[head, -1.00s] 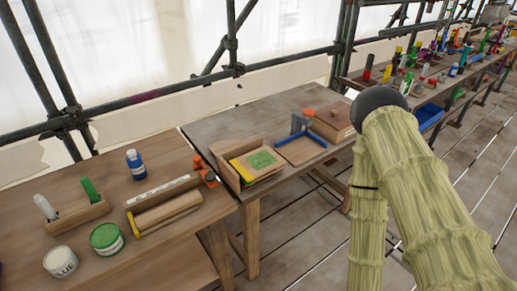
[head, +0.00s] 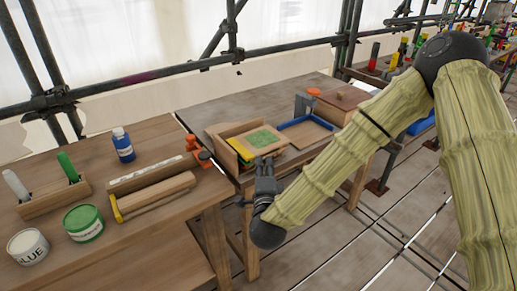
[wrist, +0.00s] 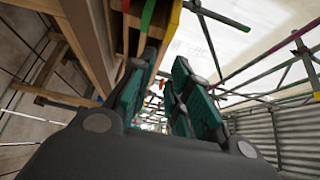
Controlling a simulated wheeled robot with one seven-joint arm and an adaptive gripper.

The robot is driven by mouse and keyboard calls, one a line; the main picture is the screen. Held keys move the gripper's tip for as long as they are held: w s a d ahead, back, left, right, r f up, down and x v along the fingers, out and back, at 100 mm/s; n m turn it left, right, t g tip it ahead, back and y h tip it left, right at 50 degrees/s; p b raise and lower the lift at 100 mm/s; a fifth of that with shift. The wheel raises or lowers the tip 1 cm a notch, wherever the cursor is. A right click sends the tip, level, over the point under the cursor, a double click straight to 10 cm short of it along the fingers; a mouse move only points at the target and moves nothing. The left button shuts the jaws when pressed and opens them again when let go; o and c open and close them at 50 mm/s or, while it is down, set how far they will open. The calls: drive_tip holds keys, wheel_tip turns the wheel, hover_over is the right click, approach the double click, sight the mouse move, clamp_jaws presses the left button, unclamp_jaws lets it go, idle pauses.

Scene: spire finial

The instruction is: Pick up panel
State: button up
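Thin panels lean in a wooden holder (head: 224,152) on the middle table. The front one has a green patch (head: 262,138) on a pale board, with a yellow edge (head: 240,149) at its left. I cannot tell which of these the task means. My gripper (head: 265,163) is at the table's front edge, just in front of and below the panels in the head view. In the wrist view my gripper (wrist: 163,75) has its teal-padded fingers apart with nothing between them. Yellow (wrist: 175,14) and green (wrist: 148,15) edges show above the fingers there.
A blue-edged tray (head: 306,132) and a lidded wooden box (head: 340,103) stand right of the holder. The left table holds a green tin (head: 84,223), a glue tin (head: 28,246), a blue bottle (head: 123,145) and an orange clamp (head: 196,148). Scaffold poles stand behind.

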sight(263, 145)
drive_tip(key=w+p, duration=0.1)
drive_tip(key=w, duration=0.9)
drive_tip(key=shift+w+a+p, duration=0.15)
drive_tip(key=shift+w+p, duration=0.2)
drive_tip(key=shift+p, duration=0.05)
clamp_jaws()
